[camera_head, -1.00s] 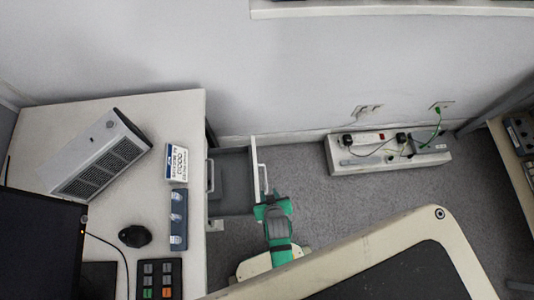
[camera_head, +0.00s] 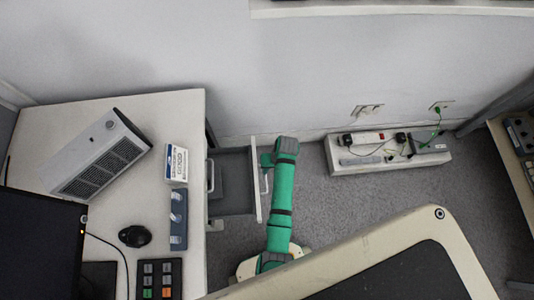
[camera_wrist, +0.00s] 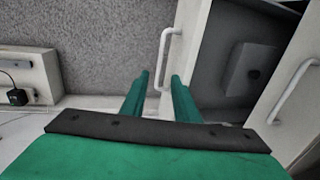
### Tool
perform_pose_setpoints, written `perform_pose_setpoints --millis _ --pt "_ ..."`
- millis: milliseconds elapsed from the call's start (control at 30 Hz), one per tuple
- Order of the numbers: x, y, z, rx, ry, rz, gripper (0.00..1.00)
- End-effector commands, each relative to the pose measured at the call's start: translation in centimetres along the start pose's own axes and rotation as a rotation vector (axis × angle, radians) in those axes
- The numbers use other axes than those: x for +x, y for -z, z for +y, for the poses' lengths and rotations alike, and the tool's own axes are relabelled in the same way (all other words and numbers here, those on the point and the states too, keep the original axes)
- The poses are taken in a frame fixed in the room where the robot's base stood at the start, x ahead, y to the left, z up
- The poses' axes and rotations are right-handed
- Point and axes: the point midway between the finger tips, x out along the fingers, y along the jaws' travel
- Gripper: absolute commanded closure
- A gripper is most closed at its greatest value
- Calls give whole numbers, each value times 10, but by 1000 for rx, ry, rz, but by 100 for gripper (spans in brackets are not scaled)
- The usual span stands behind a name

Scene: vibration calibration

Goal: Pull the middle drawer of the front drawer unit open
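A drawer of the front drawer unit stands pulled out beside the desk, its grey inside (camera_head: 234,192) showing in the head view. Its pale front (camera_head: 258,205) carries a white bar handle (camera_head: 266,183). The wrist view shows this handle (camera_wrist: 167,52) just beyond and between my fingertips, with the dark drawer inside (camera_wrist: 236,65) to its right. A second handle (camera_wrist: 295,92) sits on another, closed front, also seen in the head view (camera_head: 211,176). My gripper (camera_wrist: 160,82) is open, its green fingers apart. Whether the open drawer is the middle one cannot be told.
The desk (camera_head: 75,125) on the left holds a grey box (camera_head: 97,155), a mouse (camera_head: 134,236) and a monitor (camera_head: 40,245). A white cable trunking box (camera_head: 365,165) lies on the floor by the wall. Carpet between is free.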

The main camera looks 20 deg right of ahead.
Motion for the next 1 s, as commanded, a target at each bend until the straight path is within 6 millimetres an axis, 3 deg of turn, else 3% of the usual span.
perform_pose_setpoints --millis 300,500,967,1000 --pt "57 -1 0 0 0 -3 72" --pt "82 0 0 0 -1 0 72" --pt "94 -1 0 -1 -1 1 72" --pt "94 -1 0 -1 -1 1 77"
